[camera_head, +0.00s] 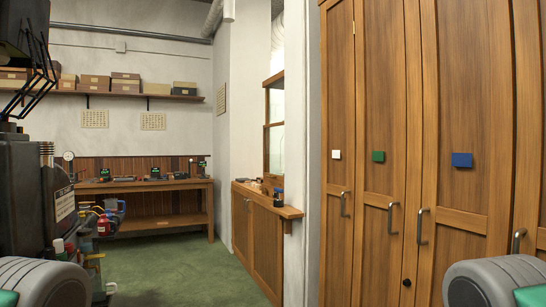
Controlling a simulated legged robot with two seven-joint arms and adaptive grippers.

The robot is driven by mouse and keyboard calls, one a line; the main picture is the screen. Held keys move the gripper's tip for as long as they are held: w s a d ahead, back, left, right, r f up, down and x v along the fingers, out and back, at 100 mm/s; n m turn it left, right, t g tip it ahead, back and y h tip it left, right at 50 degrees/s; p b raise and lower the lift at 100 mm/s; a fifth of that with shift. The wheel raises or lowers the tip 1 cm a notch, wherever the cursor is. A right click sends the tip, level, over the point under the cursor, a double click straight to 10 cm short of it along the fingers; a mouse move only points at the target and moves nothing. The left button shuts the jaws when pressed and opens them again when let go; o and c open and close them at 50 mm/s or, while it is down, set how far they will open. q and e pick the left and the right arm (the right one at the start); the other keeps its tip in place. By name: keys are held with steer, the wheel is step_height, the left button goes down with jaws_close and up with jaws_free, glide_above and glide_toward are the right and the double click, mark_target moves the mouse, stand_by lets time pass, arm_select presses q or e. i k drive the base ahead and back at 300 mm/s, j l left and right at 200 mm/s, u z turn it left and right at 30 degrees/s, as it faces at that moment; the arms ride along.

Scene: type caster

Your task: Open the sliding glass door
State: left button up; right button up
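A wooden-framed glass panel (274,138) stands above a low wooden cabinet, in the middle of the head view. It is seen at a steep angle beside the pale wall. It may be the sliding glass door, but I cannot tell for sure, nor whether it is open or shut. I see no handle on it. Neither of my grippers is in view.
Tall wooden doors (384,200) with metal handles and coloured squares fill the right side. The low cabinet (258,245) has a ledge with small items. A workbench (150,187) stands at the back, and dark machinery (25,180) at the left. Green floor (185,265) between is clear.

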mark_target(279, 177)
steer(key=i+j+u, duration=0.15)
steer(key=i+u, duration=0.2)
steer(key=i, duration=0.5)
steer(key=i+j, duration=0.1)
steer(key=i, duration=0.9)
steer(key=i+j, duration=0.1)
steer(key=i, duration=0.9)
steer(key=l+z, duration=0.05)
